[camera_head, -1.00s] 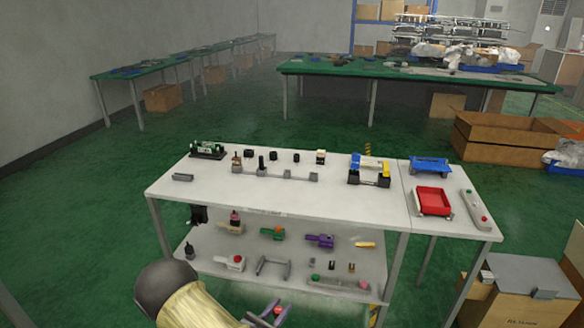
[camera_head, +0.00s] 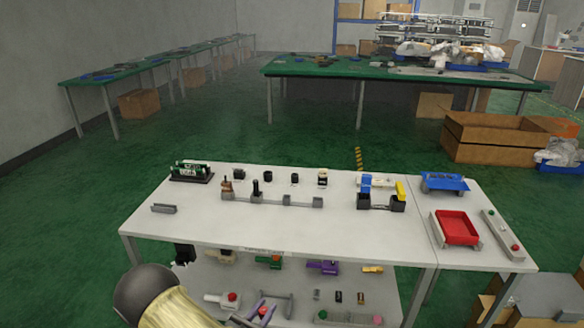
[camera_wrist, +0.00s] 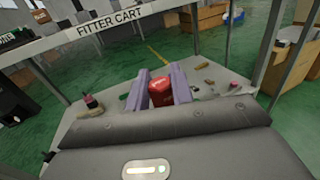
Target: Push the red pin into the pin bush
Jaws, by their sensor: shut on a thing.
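My gripper (camera_head: 257,314) is at the bottom edge of the head view, in front of the white cart. In the wrist view my gripper (camera_wrist: 160,90) has two lavender fingers shut on a red, round-topped piece, the red pin (camera_wrist: 160,93). A bit of red pin (camera_head: 263,311) also shows between the fingers in the head view. The pin's lower part is hidden. I cannot tell for certain which fixture is the pin bush; small dark blocks (camera_head: 338,297) stand on the lower shelf, and short black cylinders stand along the back of the top.
The white cart top (camera_head: 200,228) holds a grey rail with posts (camera_head: 287,200), a blue and yellow fixture (camera_head: 380,194) and a red tray (camera_head: 456,228). The lower shelf (camera_head: 260,277) carries several lever fixtures, including a purple one (camera_head: 322,267). Cart legs and the top's front edge frame the shelf.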

